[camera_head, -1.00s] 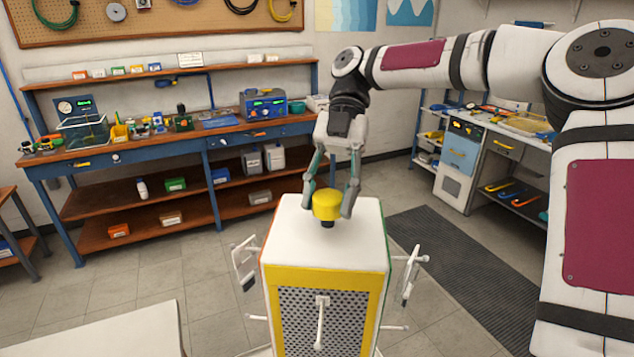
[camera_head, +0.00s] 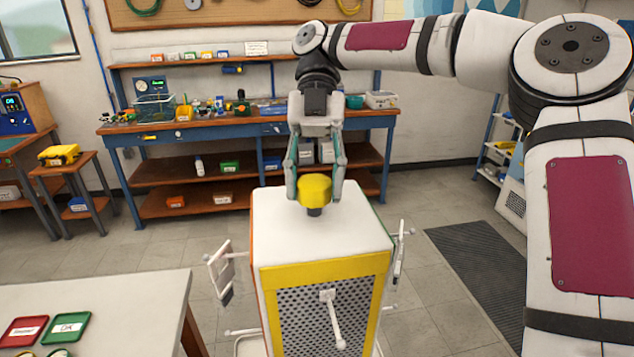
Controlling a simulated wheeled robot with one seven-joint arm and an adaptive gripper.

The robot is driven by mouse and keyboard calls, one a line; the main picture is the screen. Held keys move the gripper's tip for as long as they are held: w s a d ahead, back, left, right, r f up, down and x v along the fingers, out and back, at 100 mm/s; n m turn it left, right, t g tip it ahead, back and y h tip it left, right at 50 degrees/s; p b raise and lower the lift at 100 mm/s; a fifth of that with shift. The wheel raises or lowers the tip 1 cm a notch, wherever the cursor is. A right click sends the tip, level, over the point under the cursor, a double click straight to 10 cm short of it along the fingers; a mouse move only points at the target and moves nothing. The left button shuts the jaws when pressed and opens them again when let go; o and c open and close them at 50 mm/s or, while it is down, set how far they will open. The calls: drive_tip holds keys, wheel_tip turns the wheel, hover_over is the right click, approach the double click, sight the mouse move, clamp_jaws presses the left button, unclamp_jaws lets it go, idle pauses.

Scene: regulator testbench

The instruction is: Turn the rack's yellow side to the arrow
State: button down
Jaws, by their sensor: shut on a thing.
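The rack (camera_head: 326,308) is a white-topped box in the lower middle. Its yellow-framed side with a dark perforated panel and a white hook faces me. An orange edge shows on its left and a green edge on its right. A yellow knob (camera_head: 314,188) on a dark stem stands on its top. My gripper (camera_head: 315,186) points down from above and is shut on the yellow knob, one finger on each side. White holders stick out from the rack's left and right sides. I see no arrow in this view.
A white table (camera_head: 110,300) with red and green trays stands at the lower left. A blue workbench (camera_head: 250,130) with shelves runs along the back wall. A yellow case (camera_head: 59,155) sits on a small stand at left. A dark mat (camera_head: 480,280) lies right; open floor surrounds the rack.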

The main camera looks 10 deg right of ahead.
drive_tip(key=shift+f, duration=0.1)
drive_tip(key=c, duration=0.9)
unclamp_jaws()
drive_tip(key=shift+o, duration=0.2)
drive_tip(key=shift+d, duration=0.1)
